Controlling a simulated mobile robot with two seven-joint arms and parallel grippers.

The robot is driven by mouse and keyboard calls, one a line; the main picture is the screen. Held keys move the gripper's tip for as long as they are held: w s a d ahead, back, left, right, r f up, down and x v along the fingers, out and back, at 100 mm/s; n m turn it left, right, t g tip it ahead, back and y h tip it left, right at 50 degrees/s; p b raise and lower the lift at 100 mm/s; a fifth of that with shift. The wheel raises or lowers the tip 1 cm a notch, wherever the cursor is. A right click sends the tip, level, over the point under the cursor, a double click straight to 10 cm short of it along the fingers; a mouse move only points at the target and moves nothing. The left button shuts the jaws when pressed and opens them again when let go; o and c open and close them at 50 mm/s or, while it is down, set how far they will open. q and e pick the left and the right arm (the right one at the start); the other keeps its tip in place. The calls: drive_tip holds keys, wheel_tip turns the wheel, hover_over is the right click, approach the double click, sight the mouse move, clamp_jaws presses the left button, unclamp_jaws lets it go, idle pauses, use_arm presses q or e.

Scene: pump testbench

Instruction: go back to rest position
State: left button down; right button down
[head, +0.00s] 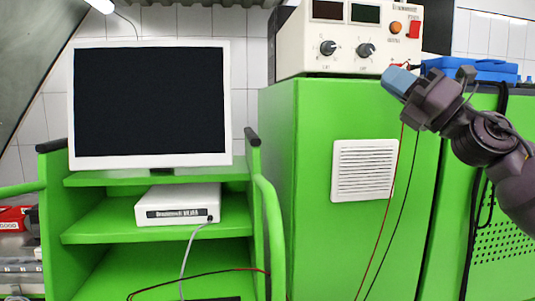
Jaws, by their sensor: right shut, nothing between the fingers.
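My right gripper (399,82) is in the head view at the upper right, in front of the green cabinet (310,125). Its arm comes in from the right edge. The blue-tipped fingers are shut with nothing between them and point up and left, just below the white power supply (345,55) in the picture. I cannot tell how far the fingertips are from the power supply. My left gripper is not in view.
A monitor (150,105) stands on a green shelf rack (155,178) at left, with a white box (178,205) below it. Red and black cables (385,230) hang down the cabinet front. A blue case (475,68) lies behind my right arm.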

drive_tip(key=w+d+f+m+t+h, duration=0.1)
drive_tip(key=w+f+m+t+h, duration=0.15)
drive_tip(key=f+m, duration=0.45)
drive_tip(key=w+d+f+m+t+h, duration=0.1)
drive_tip(key=w+f+m+t+h, duration=0.1)
drive_tip(key=f+m+t+h, duration=0.4)
drive_tip(key=s+d+f+m+g+h, duration=0.2)
drive_tip(key=f+m+h, duration=0.2)
drive_tip(key=f+m, duration=0.85)
drive_tip(key=s+d+f+m+g+h, duration=0.1)
drive_tip(key=s+f+m+g+h, duration=0.25)
drive_tip(key=f, duration=1.55)
drive_tip(key=s+f+m+g+h, duration=0.4)
drive_tip(key=s+f+m, duration=0.6)
drive_tip(key=s+f, duration=1.7)
drive_tip(key=shift+s+d+f+g, duration=0.3)
drive_tip(key=shift+d+f+g, duration=0.1)
drive_tip(key=shift+f+g, duration=0.6)
drive_tip(key=shift+r, duration=0.1)
